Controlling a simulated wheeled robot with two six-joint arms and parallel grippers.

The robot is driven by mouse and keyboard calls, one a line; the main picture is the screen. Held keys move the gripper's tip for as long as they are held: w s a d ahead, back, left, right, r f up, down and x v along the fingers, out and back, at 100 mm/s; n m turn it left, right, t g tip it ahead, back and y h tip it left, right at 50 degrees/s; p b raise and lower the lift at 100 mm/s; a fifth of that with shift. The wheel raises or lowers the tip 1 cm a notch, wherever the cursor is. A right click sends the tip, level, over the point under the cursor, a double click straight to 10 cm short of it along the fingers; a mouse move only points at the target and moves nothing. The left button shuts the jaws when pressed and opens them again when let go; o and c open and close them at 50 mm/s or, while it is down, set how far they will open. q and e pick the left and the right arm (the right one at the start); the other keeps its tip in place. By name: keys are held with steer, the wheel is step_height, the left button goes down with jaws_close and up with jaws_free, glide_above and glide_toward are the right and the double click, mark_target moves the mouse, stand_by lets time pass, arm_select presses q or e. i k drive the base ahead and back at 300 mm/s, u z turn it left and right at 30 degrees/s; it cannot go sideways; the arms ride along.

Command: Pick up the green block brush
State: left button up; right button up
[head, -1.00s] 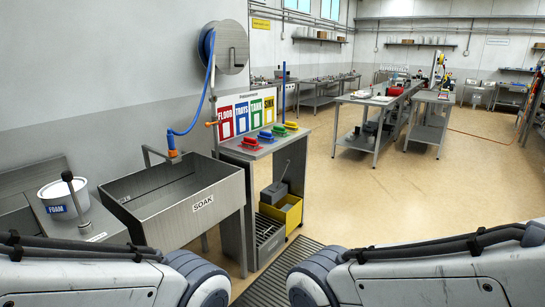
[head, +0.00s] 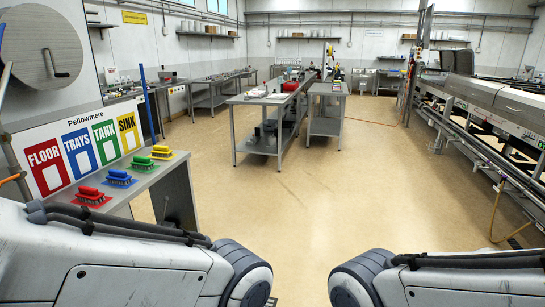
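The green block brush (head: 142,163) sits on a metal side table at the left, bristles down. It is in a row with a red brush (head: 90,196), a blue brush (head: 118,179) and a yellow brush (head: 162,153). The green brush stands between the blue and yellow ones, under the green TANK label. My two arms come in at the bottom left and bottom right, well short of the brush. Neither gripper shows.
The metal brush table (head: 158,178) has a colour-coded sign board (head: 88,148) behind the brushes. Work tables (head: 262,122) stand ahead and a long conveyor machine (head: 490,115) runs along the right. The middle floor is open.

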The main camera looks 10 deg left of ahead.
mark_target(144, 162)
steer(key=i, duration=1.65)
steer(key=u, duration=0.9)
steer(key=i, duration=1.05)
steer(key=u, duration=1.2)
steer(key=i, duration=0.5)
steer(key=u, duration=0.35)
